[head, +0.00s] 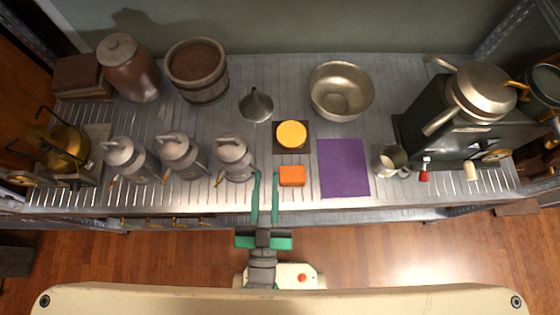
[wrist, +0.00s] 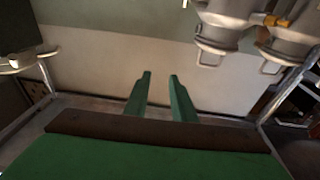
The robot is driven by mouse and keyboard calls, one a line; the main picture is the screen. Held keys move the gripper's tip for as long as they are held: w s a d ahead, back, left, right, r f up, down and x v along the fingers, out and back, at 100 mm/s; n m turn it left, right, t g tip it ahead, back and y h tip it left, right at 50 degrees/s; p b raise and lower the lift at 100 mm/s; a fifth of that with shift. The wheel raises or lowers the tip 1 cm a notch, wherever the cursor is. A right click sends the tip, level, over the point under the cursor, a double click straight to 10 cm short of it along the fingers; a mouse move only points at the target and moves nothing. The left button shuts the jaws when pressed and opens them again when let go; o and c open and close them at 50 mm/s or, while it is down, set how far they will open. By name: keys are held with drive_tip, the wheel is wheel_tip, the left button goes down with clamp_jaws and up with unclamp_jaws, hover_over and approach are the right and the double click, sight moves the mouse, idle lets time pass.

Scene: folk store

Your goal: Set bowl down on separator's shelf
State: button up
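A round metal bowl (head: 341,90) stands upright and looks empty on the slatted metal table, right of its middle toward the back. A dark machine (head: 440,128) with a metal pan and spouts on top, at the right, looks like the separator. I cannot clearly make out its shelf. My gripper (head: 264,177) is at the front edge of the table, left of and in front of the bowl and well apart from it. Its two green fingers are spread with nothing between them, also in the wrist view (wrist: 160,85). The bowl does not show in the wrist view.
A purple mat (head: 344,168), an orange block (head: 292,176) and a yellow disc (head: 291,134) lie near the middle. A funnel (head: 256,105) stands behind my gripper. Several milk cans (head: 178,156) stand left.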

drive_tip(key=s+d+f+g, duration=0.3)
drive_tip(key=s+f, duration=0.3)
drive_tip(key=s, duration=0.2)
drive_tip(key=shift+s+d+f+n+g+y, duration=0.2)
drive_tip(key=shift+s+n+g+y, duration=0.15)
drive_tip(key=shift+g, duration=0.45)
